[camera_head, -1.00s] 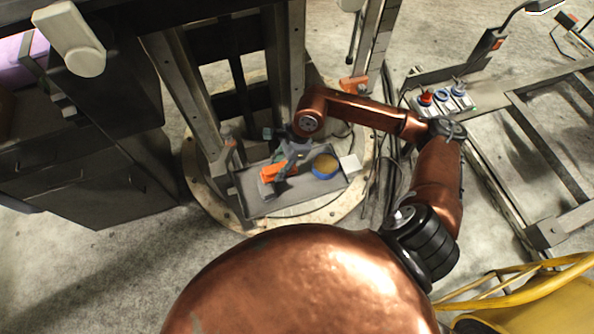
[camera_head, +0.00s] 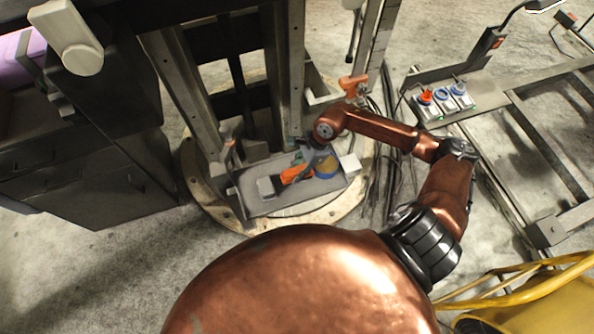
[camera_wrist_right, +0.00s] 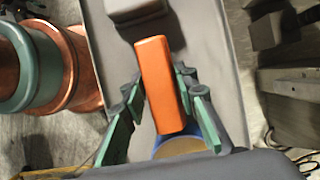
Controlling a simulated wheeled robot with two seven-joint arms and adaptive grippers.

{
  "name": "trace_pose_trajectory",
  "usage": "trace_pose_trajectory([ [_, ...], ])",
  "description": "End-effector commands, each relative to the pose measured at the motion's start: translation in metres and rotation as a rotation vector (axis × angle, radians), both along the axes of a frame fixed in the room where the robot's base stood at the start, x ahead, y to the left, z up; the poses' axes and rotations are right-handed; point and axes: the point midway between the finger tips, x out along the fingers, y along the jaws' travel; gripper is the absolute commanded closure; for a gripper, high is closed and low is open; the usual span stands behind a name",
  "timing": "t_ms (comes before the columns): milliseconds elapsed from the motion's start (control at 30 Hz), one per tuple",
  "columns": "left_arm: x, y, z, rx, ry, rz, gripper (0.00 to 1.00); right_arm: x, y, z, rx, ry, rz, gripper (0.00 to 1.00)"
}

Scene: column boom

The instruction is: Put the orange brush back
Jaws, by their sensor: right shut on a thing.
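The orange brush (camera_head: 295,174) is a plain orange block in the head view, over the grey tray (camera_head: 300,197). In the right wrist view the brush (camera_wrist_right: 160,85) lies lengthwise between the fingers of my right gripper (camera_wrist_right: 160,110), which is shut on it. My right gripper (camera_head: 311,162) reaches down over the tray from the right. A blue tub with tan contents (camera_head: 327,168) stands right beside the brush, partly hidden by the gripper. The tub (camera_wrist_right: 180,148) also shows below the brush in the wrist view. Any bristles are hidden. My left gripper is not in view.
A grey block (camera_head: 266,187) sits at the tray's left part, and a white block (camera_head: 350,163) is at its right end. Column rails (camera_head: 297,70) rise behind the tray. A button box (camera_head: 443,100) and metal frame lie to the right. A dark cabinet (camera_head: 85,185) stands left.

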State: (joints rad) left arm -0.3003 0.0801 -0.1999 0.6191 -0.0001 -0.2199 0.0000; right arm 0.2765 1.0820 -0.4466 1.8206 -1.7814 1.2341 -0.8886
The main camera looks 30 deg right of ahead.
Motion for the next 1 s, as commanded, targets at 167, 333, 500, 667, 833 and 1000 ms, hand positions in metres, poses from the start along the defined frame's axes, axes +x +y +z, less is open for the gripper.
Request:
trace_pose_trajectory([
  [167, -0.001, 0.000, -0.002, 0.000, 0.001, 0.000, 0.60, 0.000, 0.000, -0.001, 0.000, 0.000, 0.000, 0.92],
  [333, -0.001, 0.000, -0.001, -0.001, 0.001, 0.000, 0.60, 0.000, 0.000, -0.001, 0.000, 0.000, 0.000, 0.63],
  [500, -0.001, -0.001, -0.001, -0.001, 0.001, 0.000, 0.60, 0.000, 0.000, -0.001, 0.000, 0.000, 0.000, 0.55],
  [667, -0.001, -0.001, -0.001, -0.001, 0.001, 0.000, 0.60, 0.000, 0.000, -0.001, 0.000, 0.000, 0.000, 0.55],
  [833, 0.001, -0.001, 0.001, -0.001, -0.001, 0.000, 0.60, 0.000, -0.002, 0.006, -0.002, -0.001, -0.001, 0.55],
  [1000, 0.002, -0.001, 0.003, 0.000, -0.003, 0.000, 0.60, -0.002, -0.014, 0.031, -0.005, -0.003, -0.001, 0.55],
])
